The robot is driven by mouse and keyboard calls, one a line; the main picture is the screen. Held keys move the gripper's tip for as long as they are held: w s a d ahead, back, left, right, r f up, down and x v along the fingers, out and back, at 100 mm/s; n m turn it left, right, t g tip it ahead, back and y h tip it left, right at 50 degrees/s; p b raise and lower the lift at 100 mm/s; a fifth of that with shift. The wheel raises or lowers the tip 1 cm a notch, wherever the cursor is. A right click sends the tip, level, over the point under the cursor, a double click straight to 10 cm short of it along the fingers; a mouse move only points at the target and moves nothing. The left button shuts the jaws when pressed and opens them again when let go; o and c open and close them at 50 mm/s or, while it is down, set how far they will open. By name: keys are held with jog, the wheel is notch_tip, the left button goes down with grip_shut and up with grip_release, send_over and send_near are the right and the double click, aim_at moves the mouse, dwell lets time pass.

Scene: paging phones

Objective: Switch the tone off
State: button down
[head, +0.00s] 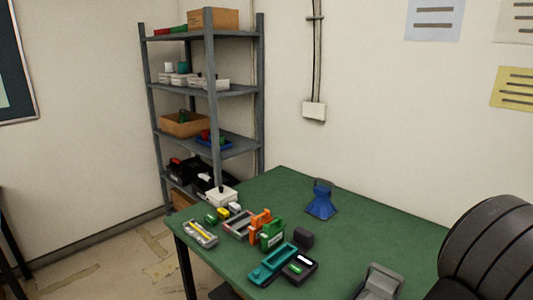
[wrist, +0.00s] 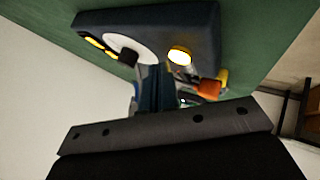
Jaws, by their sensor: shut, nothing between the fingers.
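In the wrist view a dark blue-grey device (wrist: 205,20) fills the top of the picture. It has a white round disc (wrist: 120,43), a dark knob at the disc's edge, yellow strips on its left and a glowing yellow round button (wrist: 180,55). My gripper (wrist: 155,75) is shut and empty, its fingertips close below the device's face between the disc and the button. I cannot tell whether they touch. I cannot tell which object in the head view is this device.
On the green table (head: 205,262) in the head view stand a blue object with a grey handle (head: 320,205), a dark block (head: 303,240), a teal tray (head: 272,265), a green-and-orange cluster and a cut-off grey object (head: 380,283). A shelf (head: 208,90) stands behind.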

jog(key=shift+f, duration=0.5)
dwell(0.3)
jog(key=shift+r, duration=0.95)
jog(key=shift+r, duration=0.1)
jog(key=shift+r, duration=2.9)
